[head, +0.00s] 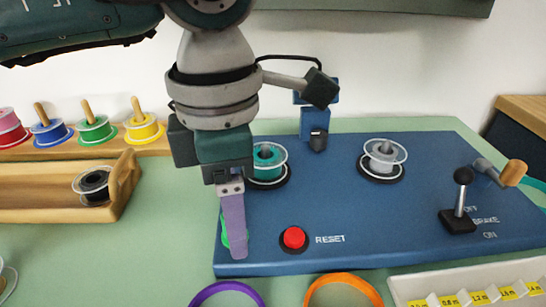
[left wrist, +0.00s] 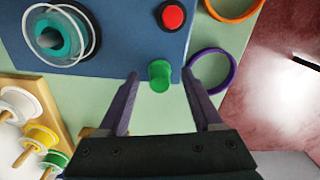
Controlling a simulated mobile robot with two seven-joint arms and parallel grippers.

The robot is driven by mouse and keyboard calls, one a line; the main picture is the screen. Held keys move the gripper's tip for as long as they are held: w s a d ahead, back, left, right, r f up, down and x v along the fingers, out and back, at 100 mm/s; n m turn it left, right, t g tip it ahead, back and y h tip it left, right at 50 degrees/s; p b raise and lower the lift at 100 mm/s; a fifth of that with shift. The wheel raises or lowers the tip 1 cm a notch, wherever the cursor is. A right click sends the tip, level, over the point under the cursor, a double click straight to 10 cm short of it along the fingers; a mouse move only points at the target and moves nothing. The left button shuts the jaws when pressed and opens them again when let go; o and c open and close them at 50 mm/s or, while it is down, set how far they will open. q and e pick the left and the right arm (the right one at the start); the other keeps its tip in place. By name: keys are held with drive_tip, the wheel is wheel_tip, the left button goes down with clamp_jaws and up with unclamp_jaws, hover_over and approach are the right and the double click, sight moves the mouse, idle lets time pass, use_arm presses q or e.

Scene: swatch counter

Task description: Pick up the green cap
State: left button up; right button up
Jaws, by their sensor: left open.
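The green cap (left wrist: 160,76) is a small green cylinder at the edge of the blue panel in the left wrist view. In the head view only a green sliver of it (head: 224,232) shows beside my purple finger, which hides the rest. My left gripper (head: 233,250) points down at the panel's left end. Its two fingers are spread, with the cap between and slightly beyond their tips in the left wrist view. I cannot tell whether a finger touches it. My right gripper is not in view.
The blue panel (head: 345,220) carries a red reset button (head: 293,238), a teal spool (head: 268,160), a grey spool (head: 384,155) and a brake lever (head: 461,200). Purple (head: 227,286) and orange (head: 343,280) rings lie in front. A wooden tray (head: 50,193) holds a black spool at left.

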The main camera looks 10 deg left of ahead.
use_arm(q)
drive_tip(key=shift+f, duration=0.1)
drive_tip(key=shift+c, duration=0.2)
clamp_jaws()
idle(0.4)
